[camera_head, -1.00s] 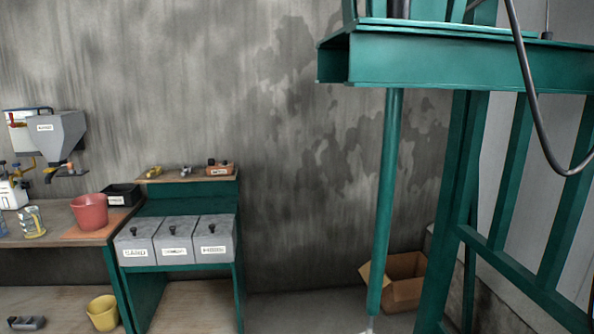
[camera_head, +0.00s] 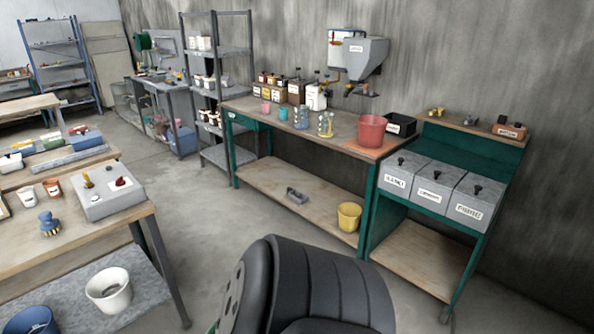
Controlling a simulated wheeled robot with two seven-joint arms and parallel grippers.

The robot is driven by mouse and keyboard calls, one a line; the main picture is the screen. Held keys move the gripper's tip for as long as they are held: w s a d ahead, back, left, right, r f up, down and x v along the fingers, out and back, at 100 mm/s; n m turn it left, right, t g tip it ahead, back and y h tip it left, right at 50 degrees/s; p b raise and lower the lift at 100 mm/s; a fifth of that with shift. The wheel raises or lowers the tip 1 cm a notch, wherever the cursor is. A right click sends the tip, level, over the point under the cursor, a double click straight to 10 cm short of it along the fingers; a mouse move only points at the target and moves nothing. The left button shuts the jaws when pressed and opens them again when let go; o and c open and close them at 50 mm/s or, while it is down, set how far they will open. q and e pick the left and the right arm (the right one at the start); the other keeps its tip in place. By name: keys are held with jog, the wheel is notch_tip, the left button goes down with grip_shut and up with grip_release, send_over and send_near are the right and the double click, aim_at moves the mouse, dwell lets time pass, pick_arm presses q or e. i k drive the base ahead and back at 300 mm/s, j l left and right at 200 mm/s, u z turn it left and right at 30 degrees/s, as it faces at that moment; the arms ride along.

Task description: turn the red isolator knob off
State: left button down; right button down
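A grey box (camera_head: 108,198) stands on the wooden-topped bench at the left. A small red knob (camera_head: 121,182) sits on its sloped top, on a pale plate. A yellow lever or knob (camera_head: 88,181) is beside it on the same top. I cannot read the red knob's setting from here, and it is too small to tell whether it is the isolator. Neither of my grippers is in view.
On the left bench are a blue brush-like thing (camera_head: 49,224) and small cups. A white bucket (camera_head: 109,289) is below. A long bench with a red bucket (camera_head: 371,131) and labelled bins (camera_head: 433,188) line the wall. Open floor (camera_head: 205,235) lies between the benches.

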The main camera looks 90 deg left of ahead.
aim_at(120, 181)
jog(key=u, duration=4.75)
